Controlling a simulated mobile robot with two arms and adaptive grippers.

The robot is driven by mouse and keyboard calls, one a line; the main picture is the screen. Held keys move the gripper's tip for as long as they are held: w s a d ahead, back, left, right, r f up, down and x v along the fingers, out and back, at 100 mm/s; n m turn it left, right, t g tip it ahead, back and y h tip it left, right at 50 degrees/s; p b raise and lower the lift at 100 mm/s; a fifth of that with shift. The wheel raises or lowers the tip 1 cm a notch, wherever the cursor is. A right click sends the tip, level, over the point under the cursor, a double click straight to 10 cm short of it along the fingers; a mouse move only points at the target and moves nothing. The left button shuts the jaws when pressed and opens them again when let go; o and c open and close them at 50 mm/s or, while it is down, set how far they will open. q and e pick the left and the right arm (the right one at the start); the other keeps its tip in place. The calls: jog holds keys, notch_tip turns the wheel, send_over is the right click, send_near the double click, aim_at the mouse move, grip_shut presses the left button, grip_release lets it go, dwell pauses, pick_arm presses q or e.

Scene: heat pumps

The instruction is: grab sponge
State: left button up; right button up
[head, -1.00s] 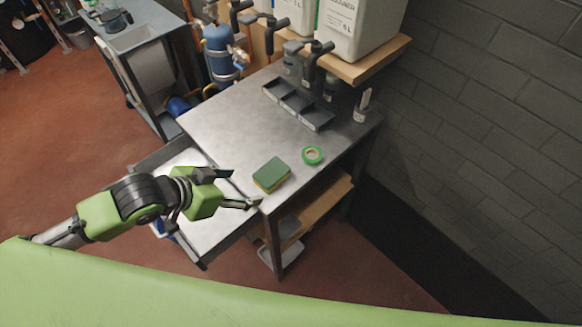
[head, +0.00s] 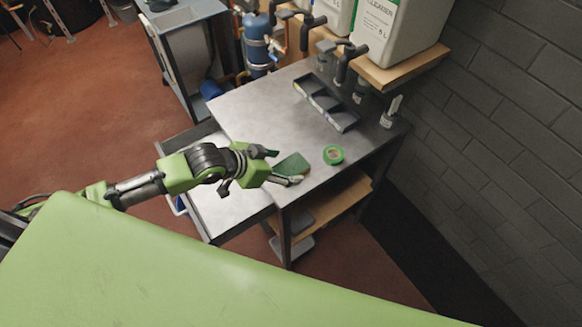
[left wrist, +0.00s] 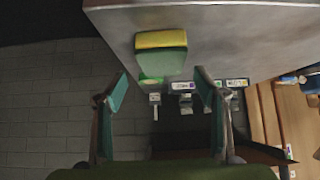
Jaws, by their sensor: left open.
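The sponge (head: 293,163), with a green top, lies on the metal table (head: 245,108) near its front edge. The left wrist view shows its yellow side and green face (left wrist: 162,55). My left gripper (head: 287,168) is open at the near side of the sponge, with its fingers spread at the sponge's left and front. In the left wrist view, the open fingers (left wrist: 160,85) point toward the sponge, which shows ahead between and beyond the tips. Nothing is held, and I cannot tell if a finger touches the sponge. My right gripper is out of view.
A roll of green tape (head: 334,155) lies just right of the sponge. A black divided tray (head: 326,103) sits farther back. An open drawer (head: 226,207) juts out below my left arm. White canisters (head: 396,35) stand on a wooden shelf behind; a brick wall is at right.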

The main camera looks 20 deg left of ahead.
aim_at(291, 167)
pick_arm(q)
jog(key=shift+a+p+x, duration=0.15)
jog(key=shift+p+x, duration=0.15)
jog(key=shift+x, duration=0.9)
jog(key=shift+a+p+x, duration=0.1)
jog(key=shift+p+x, duration=0.2)
jog(key=shift+x, duration=0.85)
jog(key=shift+f, duration=0.1)
jog(key=c, duration=0.8)
